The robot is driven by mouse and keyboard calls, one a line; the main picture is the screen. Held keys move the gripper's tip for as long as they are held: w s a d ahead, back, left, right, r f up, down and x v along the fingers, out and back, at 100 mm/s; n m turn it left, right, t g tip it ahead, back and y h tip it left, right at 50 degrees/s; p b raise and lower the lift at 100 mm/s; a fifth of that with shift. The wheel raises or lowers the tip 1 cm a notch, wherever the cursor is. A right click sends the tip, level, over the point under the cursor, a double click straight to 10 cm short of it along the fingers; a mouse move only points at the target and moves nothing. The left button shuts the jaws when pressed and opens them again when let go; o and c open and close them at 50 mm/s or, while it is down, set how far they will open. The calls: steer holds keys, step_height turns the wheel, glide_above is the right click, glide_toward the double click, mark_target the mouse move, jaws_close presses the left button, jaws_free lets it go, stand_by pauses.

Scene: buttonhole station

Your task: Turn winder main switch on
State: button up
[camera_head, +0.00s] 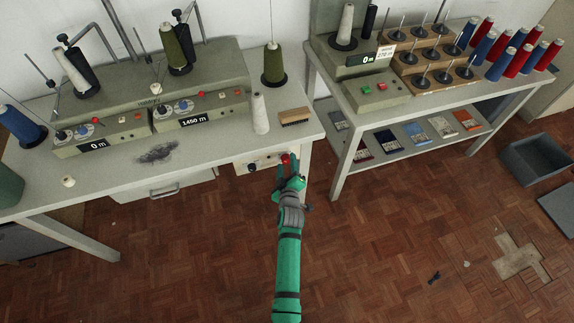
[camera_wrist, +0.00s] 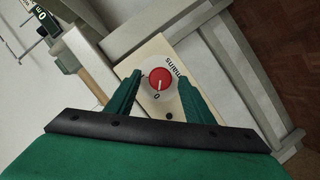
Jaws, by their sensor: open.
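The winder main switch is a red round knob (camera_wrist: 160,78) on a white disc, on a pale panel marked "MAINS" and "0" in the wrist view. The white line on the knob points toward the "0". In the head view the red knob (camera_head: 285,158) sits at the right end of the panel (camera_head: 262,162) under the winder table's front edge. My green gripper (camera_head: 287,172) is open in front of it. In the wrist view the fingers of my gripper (camera_wrist: 160,84) stand on either side of the knob, apart from it; how deep they reach is unclear.
The winder table (camera_head: 205,150) carries the winder (camera_head: 150,110), thread cones and a brush (camera_head: 295,116). A drawer (camera_head: 165,190) hangs left of the panel. A second table (camera_head: 400,108) with thread spools stands right. The parquet floor in front is mostly clear.

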steer(key=c, duration=1.1)
steer(key=shift+o, duration=0.3)
steer(key=shift+w, duration=0.1)
steer(key=m, duration=0.1)
steer(key=m+g+y, duration=0.1)
steer(key=m, duration=0.1)
steer(key=shift+w+d+r+y, duration=0.1)
steer(key=shift+d+r+y, duration=0.1)
steer(key=shift+y, duration=0.1)
steer(key=m+y, duration=0.1)
steer(key=m+g+y, duration=0.1)
steer(key=m, duration=0.1)
steer(key=shift+d+f, duration=0.1)
steer(key=shift+d, duration=0.1)
steer(key=m, duration=0.1)
steer(key=m+y, duration=0.2)
steer(key=shift+d+f+m, duration=0.1)
steer(key=shift+d+m, duration=0.15)
steer(key=shift+m, duration=0.15)
steer(key=shift+f+m+y, duration=0.15)
steer(key=shift+m+y, duration=0.85)
steer(key=shift+m, duration=0.3)
steer(key=shift+g, duration=0.3)
